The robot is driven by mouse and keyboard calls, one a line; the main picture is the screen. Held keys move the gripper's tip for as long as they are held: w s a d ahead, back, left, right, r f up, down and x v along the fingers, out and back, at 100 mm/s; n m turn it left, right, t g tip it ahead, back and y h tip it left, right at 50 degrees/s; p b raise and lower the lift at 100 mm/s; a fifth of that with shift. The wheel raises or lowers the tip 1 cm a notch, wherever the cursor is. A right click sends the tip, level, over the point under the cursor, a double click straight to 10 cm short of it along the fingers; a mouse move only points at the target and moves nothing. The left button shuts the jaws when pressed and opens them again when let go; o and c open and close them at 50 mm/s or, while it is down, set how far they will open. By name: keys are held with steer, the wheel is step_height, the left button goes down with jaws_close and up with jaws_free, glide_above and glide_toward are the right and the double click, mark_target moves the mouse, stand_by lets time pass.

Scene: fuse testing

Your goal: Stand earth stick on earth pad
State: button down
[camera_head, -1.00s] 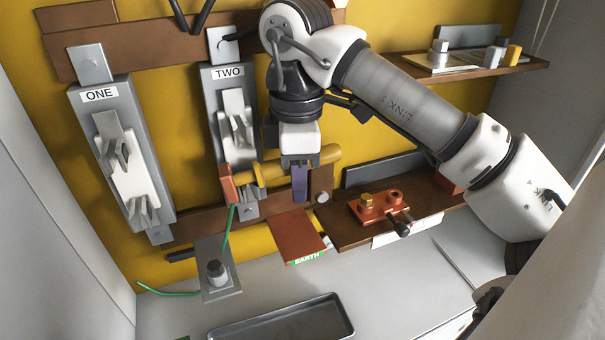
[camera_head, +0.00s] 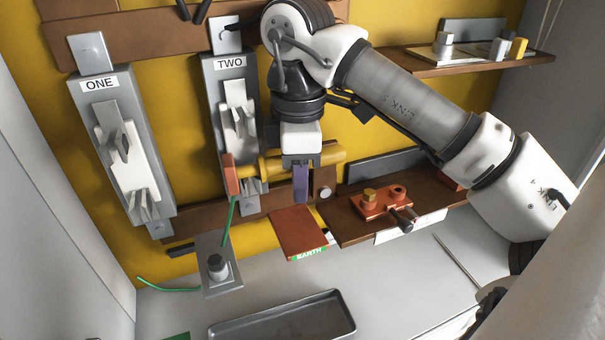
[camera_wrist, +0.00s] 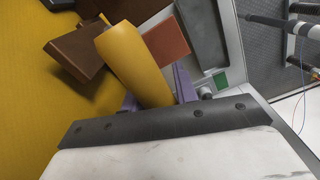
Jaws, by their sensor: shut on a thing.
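The earth stick (camera_head: 268,167) is a yellow rod with a copper-coloured block at its left end. A green wire hangs from that end. My gripper (camera_head: 300,188), with purple fingers, is shut on the rod and holds it nearly level, across the lower part of fuse unit TWO. The rod also shows large in the wrist view (camera_wrist: 136,62). The earth pad (camera_head: 297,232) is a reddish-brown plate with a green EARTH label on its front edge. It lies below my gripper in the head view, apart from the stick. In the wrist view the pad (camera_wrist: 167,42) is partly behind the rod.
Fuse unit ONE (camera_head: 122,155) hangs left of TWO. A grey plate with a knob (camera_head: 217,268) sits left of the pad. A brown shelf (camera_head: 350,230) with copper fittings (camera_head: 385,200) is right of it. An empty grey tray (camera_head: 282,318) lies in front.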

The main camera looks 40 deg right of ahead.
steer(key=shift+w+a+f, duration=0.15)
steer(key=shift+a+f, duration=0.05)
steer(key=c, duration=1.5)
jaws_free()
steer(key=o, duration=0.3)
steer(key=shift+w+a, duration=0.2)
steer(key=shift+o, duration=1)
steer(key=shift+s+d, duration=0.1)
steer(key=shift+d, duration=0.05)
steer(key=shift+r, duration=0.1)
steer(key=shift+r+b, duration=0.3)
steer(key=shift+r, duration=2.65)
